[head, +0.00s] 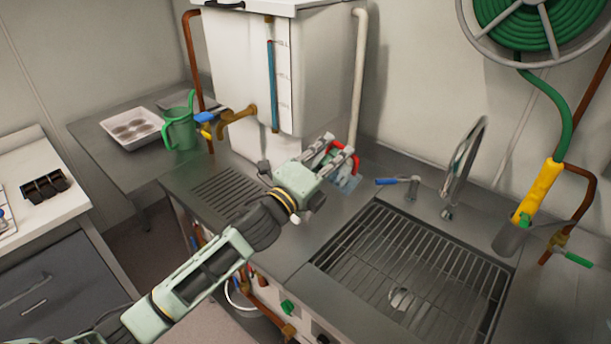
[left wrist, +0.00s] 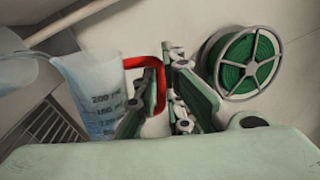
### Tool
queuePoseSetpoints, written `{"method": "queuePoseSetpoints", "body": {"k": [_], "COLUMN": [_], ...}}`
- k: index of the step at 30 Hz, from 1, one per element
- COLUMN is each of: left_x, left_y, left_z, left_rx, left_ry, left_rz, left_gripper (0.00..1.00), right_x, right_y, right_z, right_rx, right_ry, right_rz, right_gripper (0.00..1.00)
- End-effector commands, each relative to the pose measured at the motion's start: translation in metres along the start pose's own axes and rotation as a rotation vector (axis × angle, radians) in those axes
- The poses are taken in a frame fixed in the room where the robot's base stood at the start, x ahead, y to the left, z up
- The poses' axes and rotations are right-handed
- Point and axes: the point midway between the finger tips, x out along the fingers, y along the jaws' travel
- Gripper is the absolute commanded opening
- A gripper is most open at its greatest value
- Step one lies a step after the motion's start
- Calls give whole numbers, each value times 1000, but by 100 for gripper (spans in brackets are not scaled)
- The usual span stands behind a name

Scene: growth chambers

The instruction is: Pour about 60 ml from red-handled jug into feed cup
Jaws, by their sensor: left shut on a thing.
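The red-handled jug is clear with a bluish tint. In the head view its lower part (head: 347,183) shows by the sink counter, partly hidden behind my left gripper (head: 322,152). Its red handle (head: 354,160) lies at the fingers. In the left wrist view the jug (left wrist: 92,92) shows volume marks, with 200 ml readable near the top, and bluish contents low down. My left gripper (left wrist: 172,97) is shut on the red handle (left wrist: 152,64). I cannot pick out the feed cup with certainty. My right gripper is not in view.
A pale translucent shape (left wrist: 14,72) is beside the jug, unclear. The white tank (head: 240,62) with a brass tap (head: 238,115) stands behind the arm. A sink grate (head: 415,270) and faucet (head: 468,160) are right. A green jug (head: 180,132) and white tray (head: 118,114) stand left.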

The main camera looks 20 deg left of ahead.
Motion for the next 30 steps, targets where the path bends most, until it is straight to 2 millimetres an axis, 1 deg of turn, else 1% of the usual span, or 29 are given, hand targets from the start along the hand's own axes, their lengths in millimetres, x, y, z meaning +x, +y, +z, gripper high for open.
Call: {"method": "queuePoseSetpoints", "body": {"k": [1,3,8,13,18,30], "left_x": [-1,-2,-3,-4,-5,-5], "left_y": [8,14,18,27,30,30], "left_z": [-14,-24,-30,-41,-46,-46], "left_rx": [110,236,304,432,483,481], "left_ry": [28,50,62,87,96,96], "left_rz": [4,6,7,10,10,10], "left_gripper": [0,0,0,0,0,0], "right_x": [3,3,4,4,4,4], "right_y": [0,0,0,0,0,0], "right_z": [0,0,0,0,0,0], "right_rx": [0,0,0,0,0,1], "right_ry": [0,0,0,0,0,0], "right_rz": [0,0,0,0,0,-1], "right_gripper": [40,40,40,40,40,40]}}
